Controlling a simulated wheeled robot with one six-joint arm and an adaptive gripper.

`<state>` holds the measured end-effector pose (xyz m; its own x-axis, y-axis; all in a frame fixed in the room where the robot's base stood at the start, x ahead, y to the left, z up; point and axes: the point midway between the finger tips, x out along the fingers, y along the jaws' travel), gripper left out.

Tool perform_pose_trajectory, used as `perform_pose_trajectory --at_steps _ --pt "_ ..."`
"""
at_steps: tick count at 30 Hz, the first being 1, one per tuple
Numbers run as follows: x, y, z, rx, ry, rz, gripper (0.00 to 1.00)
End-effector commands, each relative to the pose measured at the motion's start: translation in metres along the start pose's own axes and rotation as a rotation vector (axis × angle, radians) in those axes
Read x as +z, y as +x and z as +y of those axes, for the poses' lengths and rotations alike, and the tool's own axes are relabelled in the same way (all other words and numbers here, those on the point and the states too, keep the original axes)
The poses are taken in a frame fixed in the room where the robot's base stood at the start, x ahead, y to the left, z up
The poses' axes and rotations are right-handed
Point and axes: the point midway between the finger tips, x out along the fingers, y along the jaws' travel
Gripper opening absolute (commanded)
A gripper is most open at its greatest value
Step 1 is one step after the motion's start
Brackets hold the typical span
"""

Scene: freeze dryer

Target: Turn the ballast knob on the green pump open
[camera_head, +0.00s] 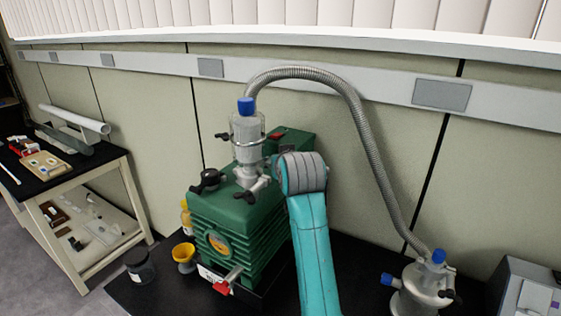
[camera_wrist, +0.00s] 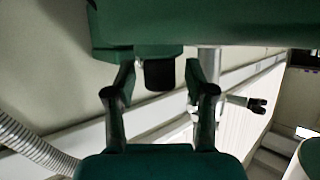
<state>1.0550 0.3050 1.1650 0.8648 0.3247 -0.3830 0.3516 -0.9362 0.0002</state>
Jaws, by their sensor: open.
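The green pump (camera_head: 233,213) stands on the black bench in the head view. A black knob-like part (camera_head: 207,180) sits on its top at the left. In the wrist view the green pump body (camera_wrist: 200,22) fills the top, and a short black cylindrical knob (camera_wrist: 159,76) sticks out from it. My gripper (camera_wrist: 160,69) is open, with one finger on each side of this knob and visible gaps. I cannot tell whether this is the ballast knob. In the head view my gripper is hidden behind my teal arm.
A clear filter with a blue cap (camera_head: 246,125) rises from the pump. A ribbed hose (camera_head: 362,135) arches right to a metal vessel (camera_head: 420,290). A yellow funnel-like cup (camera_head: 183,254) and dark jar (camera_head: 139,266) stand at the pump's left.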

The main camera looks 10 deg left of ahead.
Motion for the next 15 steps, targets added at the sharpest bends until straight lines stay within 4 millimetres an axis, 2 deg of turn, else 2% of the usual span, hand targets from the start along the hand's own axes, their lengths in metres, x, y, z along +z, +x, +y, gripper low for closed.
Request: perform_pose_trajectory --at_steps 4,7,15 --pt "0.0 -0.005 0.0 0.0 0.0 0.001 0.55" --pt "0.0 -0.016 0.0 0.0 0.0 0.001 0.55" --pt "0.0 -0.068 0.0 0.0 0.0 0.002 0.55"
